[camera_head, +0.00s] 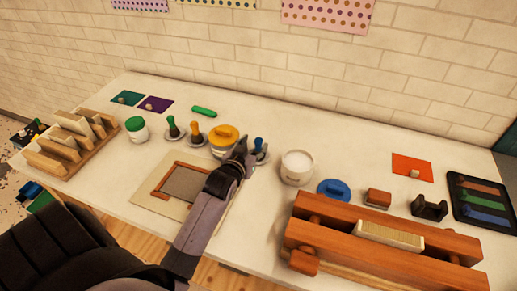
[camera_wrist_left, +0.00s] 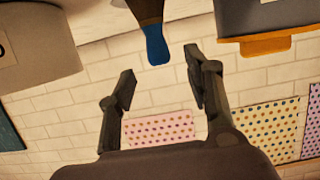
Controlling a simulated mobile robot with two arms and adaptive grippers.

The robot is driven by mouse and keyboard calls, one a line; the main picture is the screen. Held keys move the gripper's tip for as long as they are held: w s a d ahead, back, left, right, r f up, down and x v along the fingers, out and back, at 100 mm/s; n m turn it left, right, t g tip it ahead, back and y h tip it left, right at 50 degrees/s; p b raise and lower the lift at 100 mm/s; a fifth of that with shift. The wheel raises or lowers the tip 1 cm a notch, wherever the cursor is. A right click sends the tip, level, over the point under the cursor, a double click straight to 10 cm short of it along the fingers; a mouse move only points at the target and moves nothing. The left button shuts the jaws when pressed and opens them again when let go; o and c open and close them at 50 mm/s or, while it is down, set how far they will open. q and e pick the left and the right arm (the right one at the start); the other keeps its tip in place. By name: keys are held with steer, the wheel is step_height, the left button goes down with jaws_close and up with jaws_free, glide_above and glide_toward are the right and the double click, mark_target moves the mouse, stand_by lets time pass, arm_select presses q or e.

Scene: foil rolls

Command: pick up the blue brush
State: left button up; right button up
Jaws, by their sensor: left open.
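The blue brush (camera_head: 259,144) stands upright at the middle of the table, partly hidden by my left gripper (camera_head: 243,151). In the left wrist view, which is upside down, its blue part (camera_wrist_left: 157,46) and dark body show at the top. My left gripper (camera_wrist_left: 160,74) is open there, with its two fingers apart and the brush's blue end just beyond the gap between them. I cannot tell whether a finger touches it. My right gripper is in neither view.
A yellow-lidded pot (camera_head: 223,136) stands just left of the brush, with an orange brush (camera_head: 195,129) and green brush (camera_head: 173,126) farther left. A white open jar (camera_head: 297,166) stands to the right. A large wooden press (camera_head: 375,240) fills the front right.

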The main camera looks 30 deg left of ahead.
mark_target(258, 140)
arm_select(q)
steer(key=p+x, duration=0.1)
steer(key=x, duration=0.2)
steer(key=shift+w+a, duration=0.1)
steer(key=shift+w, duration=0.25)
steer(key=shift+w+a+f+p, duration=0.15)
steer(key=shift+w+f+p, duration=0.2)
steer(key=shift+w, duration=0.3)
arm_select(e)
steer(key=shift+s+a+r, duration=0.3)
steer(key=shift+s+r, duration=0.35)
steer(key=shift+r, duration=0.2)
arm_select(q)
steer(key=shift+r, duration=0.1)
steer(key=shift+c, duration=0.4)
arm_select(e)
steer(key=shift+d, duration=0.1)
arm_select(q)
steer(key=c, duration=0.3)
jaws_close()
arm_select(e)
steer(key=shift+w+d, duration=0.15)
